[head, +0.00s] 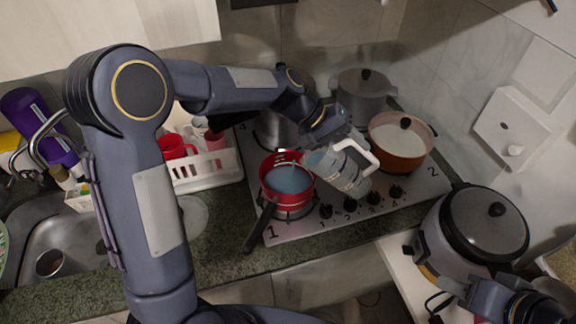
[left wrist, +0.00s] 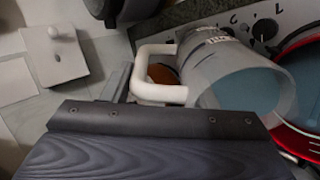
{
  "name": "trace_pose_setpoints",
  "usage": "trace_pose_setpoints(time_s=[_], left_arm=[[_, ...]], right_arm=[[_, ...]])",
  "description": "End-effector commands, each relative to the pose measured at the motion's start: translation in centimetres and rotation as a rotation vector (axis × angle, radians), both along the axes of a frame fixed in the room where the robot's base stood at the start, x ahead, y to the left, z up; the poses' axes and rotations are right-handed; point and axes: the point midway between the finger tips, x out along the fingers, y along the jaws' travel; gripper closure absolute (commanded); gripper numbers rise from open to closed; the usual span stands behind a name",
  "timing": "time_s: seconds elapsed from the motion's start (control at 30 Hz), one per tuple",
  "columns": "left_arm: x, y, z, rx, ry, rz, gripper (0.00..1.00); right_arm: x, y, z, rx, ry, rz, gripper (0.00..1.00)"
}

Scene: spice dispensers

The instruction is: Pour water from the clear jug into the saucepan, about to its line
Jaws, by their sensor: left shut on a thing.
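The clear jug (head: 345,178) with a white handle is held tilted, its mouth lower left over the right rim of the red saucepan (head: 266,170). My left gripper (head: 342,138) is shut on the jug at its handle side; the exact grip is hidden. In the left wrist view, the jug (left wrist: 225,60) shows bluish water at its mouth, beside the red saucepan rim (left wrist: 290,140). The saucepan stands on the front left burner and holds bluish water. White marks show on its inner wall above the water. A falling stream is hard to make out.
An orange pot (head: 398,160) stands right of the jug, with a grey pot (head: 362,100) behind. A white rack (head: 215,180) of cups is left of the stove (head: 410,190). A rice cooker (head: 440,240) is at the lower right, beside my right arm (head: 500,303).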

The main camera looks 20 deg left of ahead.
Motion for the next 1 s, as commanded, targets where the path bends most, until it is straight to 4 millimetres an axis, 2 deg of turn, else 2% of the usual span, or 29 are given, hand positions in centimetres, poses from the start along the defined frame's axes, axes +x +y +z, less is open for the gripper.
trace_pose_setpoints(time_s=[1.0], left_arm=[[-0.06, 0.41, 0.81, -0.067, -0.011, 0.001, 1.00]], right_arm=[[0.00, 0.00, -0.39, 0.000, 0.000, 0.000, 0.64]])
